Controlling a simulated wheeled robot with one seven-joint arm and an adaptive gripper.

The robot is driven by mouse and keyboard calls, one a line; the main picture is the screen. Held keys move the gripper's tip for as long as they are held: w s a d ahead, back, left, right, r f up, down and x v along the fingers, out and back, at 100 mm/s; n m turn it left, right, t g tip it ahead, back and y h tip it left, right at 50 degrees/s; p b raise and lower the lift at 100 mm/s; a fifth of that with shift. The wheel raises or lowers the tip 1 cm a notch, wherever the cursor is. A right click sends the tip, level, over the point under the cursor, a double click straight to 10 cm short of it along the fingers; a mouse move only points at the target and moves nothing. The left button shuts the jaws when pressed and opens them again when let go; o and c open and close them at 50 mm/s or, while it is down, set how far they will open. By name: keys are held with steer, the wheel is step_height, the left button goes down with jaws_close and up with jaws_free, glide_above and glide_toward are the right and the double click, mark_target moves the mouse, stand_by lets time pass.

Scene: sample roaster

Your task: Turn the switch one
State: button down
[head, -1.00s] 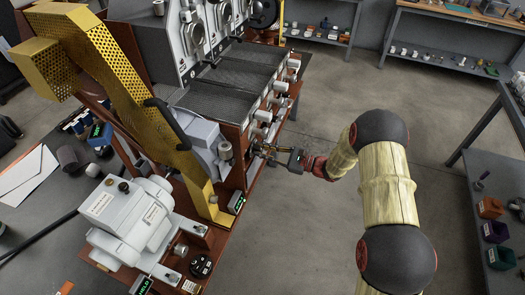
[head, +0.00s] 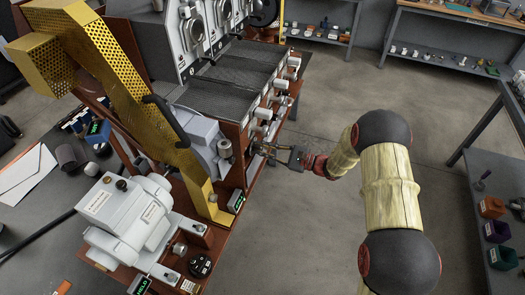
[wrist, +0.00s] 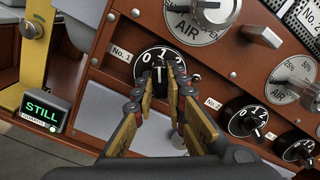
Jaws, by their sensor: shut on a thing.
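The switch labelled No. 1 is a round black dial (wrist: 150,58) with white 0, 1 and 2 marks, on the red-brown front panel in the wrist view. My gripper (wrist: 161,72) is at this dial, with its fingertips closed on the dial's middle grip from both sides. The fingertips hide part of the dial, and I cannot tell for sure which number it points at. In the head view my gripper (head: 261,149) reaches the machine's front from the right, and the switch is too small to make out there.
A second black dial (wrist: 245,118), labelled No. 2, sits to the right, with another beyond it. A grey AIR dial (wrist: 200,18) is above. A green-lit display (wrist: 40,110) reading STILL is at left. The floor (head: 310,230) before the machine is clear.

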steer(key=n+b, duration=0.3)
steer(key=n, duration=0.1)
steer(key=shift+f, duration=0.1)
steer(key=shift+n+b, duration=1)
steer(key=shift+n, duration=0.4)
steer(key=c, duration=1.9)
jaws_free()
steer(key=shift+o, duration=0.5)
steer(key=shift+d, duration=0.15)
steer(key=v, duration=1.1)
steer(key=shift+s+d, duration=0.15)
steer(key=shift+d, duration=0.2)
